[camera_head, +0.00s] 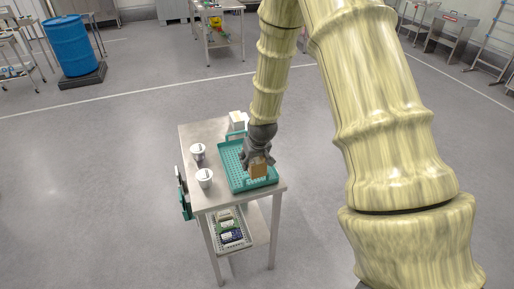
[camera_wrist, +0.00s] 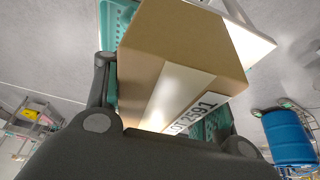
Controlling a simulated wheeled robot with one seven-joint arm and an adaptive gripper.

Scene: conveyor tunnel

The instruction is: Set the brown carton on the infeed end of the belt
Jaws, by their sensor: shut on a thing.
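The brown carton (camera_head: 258,170) is in my gripper (camera_head: 256,160), over the front part of a teal tray (camera_head: 235,180) on a steel table. In the wrist view the carton (camera_wrist: 185,50) fills the middle, with a pale tape strip and a printed label on it. The gripper's fingers (camera_wrist: 165,125) are shut on it. I cannot tell whether the carton touches the tray floor. No belt is clearly visible in either view.
On the steel table (camera_head: 195,130) stand two white cups (camera_head: 198,152) (camera_head: 205,178) left of the tray and a white box (camera_head: 237,120) behind it. A lower shelf holds a basket (camera_head: 232,238). A blue drum (camera_head: 71,46) stands far left. Open floor surrounds the table.

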